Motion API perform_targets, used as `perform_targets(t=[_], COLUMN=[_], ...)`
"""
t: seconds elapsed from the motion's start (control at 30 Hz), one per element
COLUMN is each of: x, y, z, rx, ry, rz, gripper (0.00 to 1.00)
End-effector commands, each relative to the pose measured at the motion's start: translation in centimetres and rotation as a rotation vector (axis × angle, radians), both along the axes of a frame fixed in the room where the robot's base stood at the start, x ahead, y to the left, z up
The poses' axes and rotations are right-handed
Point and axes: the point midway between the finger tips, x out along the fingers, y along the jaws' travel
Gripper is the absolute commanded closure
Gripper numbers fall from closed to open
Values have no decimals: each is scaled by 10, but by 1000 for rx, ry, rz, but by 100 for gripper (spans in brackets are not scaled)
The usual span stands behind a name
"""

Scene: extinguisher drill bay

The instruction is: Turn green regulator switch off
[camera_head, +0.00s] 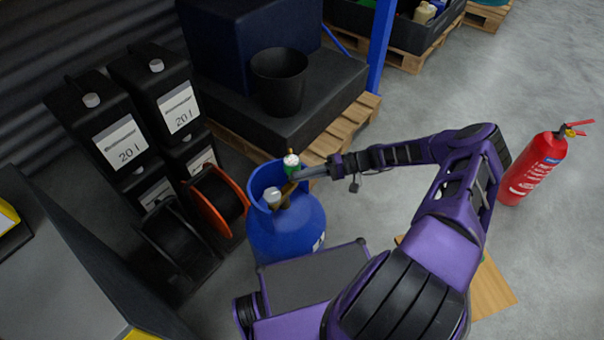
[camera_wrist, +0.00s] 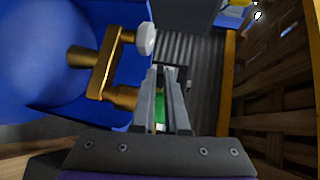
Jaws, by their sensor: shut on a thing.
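The blue gas cylinder (camera_head: 287,236) stands upright on the floor inside its blue collar. A brass valve fitting with a pale round knob (camera_head: 272,196) sits at its top. The green regulator switch (camera_head: 292,169) with a whitish top stands beside the fitting. My gripper (camera_head: 298,175) reaches in from the right at the switch. In the wrist view my gripper (camera_wrist: 161,72) has its fingers close together, with green of the switch (camera_wrist: 160,108) between them. The pale knob (camera_wrist: 146,39) and brass fitting (camera_wrist: 101,66) lie just left of the fingers. The fingers hide part of the switch.
Black 20 l canisters (camera_head: 122,140) and cable reels (camera_head: 216,199) stand left of the cylinder. A pallet (camera_head: 345,127) bearing black boxes and a black bucket (camera_head: 279,82) is behind. A red extinguisher (camera_head: 533,168) stands right. Open floor lies between it and the pallet.

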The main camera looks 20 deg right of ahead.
Motion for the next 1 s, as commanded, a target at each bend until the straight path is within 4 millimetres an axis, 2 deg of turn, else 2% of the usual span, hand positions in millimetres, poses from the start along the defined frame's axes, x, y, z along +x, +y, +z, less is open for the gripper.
perform_targets(t=[0.4,0.97,1.0], x=[0,0,0], y=[1,0,0], z=[-5,-5,-5], rx=[192,217,217], ry=[-23,-26,-26], rz=[2,3,3], gripper=[100,100,83])
